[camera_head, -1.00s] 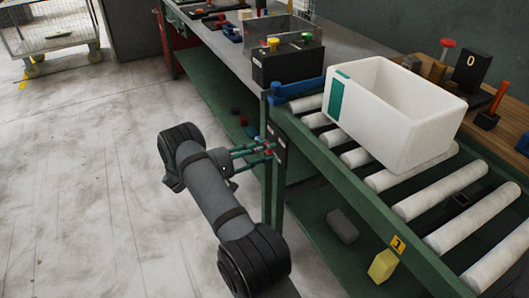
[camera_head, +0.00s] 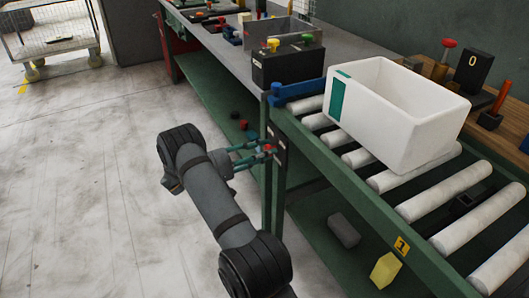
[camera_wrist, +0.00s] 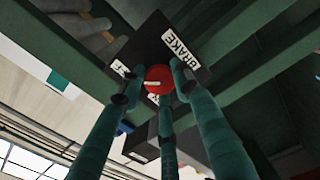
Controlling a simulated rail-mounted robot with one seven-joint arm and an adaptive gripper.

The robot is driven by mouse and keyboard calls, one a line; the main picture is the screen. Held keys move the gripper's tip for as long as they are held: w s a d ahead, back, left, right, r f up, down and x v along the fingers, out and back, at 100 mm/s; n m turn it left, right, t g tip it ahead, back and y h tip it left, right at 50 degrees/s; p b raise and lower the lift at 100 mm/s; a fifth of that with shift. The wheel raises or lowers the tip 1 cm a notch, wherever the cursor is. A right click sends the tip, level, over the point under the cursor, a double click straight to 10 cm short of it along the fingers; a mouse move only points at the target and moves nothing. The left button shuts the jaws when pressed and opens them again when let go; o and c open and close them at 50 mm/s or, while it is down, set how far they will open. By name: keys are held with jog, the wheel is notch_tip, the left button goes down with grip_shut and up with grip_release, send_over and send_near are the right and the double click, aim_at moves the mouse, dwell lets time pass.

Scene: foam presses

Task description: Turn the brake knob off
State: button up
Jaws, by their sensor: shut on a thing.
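The brake knob (camera_wrist: 160,72) is a round red knob with a short white mark on its left half, on a black panel (camera_wrist: 142,42). A white BRAKE label (camera_wrist: 180,48) sits beside it. A second label (camera_wrist: 121,68) at the left is partly covered, with an F showing. My gripper (camera_wrist: 155,88) is shut on the knob, its green fingers around it from three sides. In the head view my gripper (camera_head: 262,153) reaches the red knob (camera_head: 269,147) on the front post of the conveyor frame. The fingers hide part of the knob and another label below it.
The green conveyor frame (camera_head: 345,179) is close beside my gripper. A white box (camera_head: 366,119) rests on its rollers. A grey block (camera_head: 343,231) and a yellow block (camera_head: 385,270) lie on the lower shelf. The floor (camera_head: 80,180) at the left is clear.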

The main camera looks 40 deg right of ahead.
jog(key=shift+w, duration=0.15)
jog(key=o, duration=1.1)
jog(key=shift+o, duration=0.2)
jog(key=v, duration=1.2)
jog(key=shift+d, duration=0.1)
jog(key=x, duration=1.2)
